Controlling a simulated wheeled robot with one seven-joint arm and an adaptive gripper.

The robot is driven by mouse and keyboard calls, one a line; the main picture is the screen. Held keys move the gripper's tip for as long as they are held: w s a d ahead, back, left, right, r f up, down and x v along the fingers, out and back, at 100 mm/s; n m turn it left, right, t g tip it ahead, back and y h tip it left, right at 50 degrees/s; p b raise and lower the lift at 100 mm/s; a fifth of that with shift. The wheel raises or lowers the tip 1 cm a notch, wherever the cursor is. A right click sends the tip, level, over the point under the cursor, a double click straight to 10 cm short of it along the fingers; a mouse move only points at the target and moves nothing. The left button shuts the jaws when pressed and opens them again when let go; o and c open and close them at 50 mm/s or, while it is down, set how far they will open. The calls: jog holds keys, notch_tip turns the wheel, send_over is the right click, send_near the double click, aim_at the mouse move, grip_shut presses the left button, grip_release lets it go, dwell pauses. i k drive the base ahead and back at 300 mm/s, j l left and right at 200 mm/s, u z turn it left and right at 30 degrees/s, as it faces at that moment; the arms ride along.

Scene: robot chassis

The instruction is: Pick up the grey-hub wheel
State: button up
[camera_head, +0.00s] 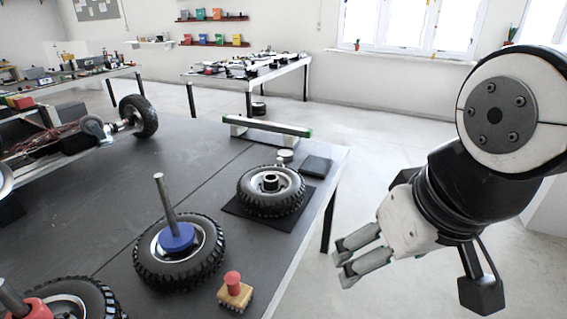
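The grey-hub wheel (272,190) lies flat on a dark square mat near the right edge of the dark table. Its tyre is black and knobbly, with a grey cylindrical hub standing up in the middle. My gripper (345,262) is to the right of the wheel and lower in the picture, out past the table's right edge, over the pale floor. Its two pale fingers point left and are apart, with nothing seen between them. The gripper does not touch the wheel.
A wheel with a blue hub and upright rod (178,250) lies nearer, beside a red-knobbed brush (234,291). A red-hub wheel (66,302) is at bottom left. A chassis with a mounted wheel (138,116) is at left. A long bar (268,126) stands behind the grey-hub wheel.

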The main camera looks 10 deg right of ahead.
aim_at(269, 190)
jog(key=i+l+u, duration=0.1)
jog(key=i+l, duration=0.2)
jog(key=i+l+u, duration=0.15)
jog(key=i+l, duration=0.15)
jog(key=i+l+u, duration=0.1)
jog(key=i+l, duration=0.15)
jog(key=l, duration=0.25)
jog(key=i+l+u, duration=0.15)
jog(key=i+l, duration=0.15)
jog(key=i+l+u, duration=0.1)
jog(key=l, duration=0.45)
jog(key=i, duration=0.1)
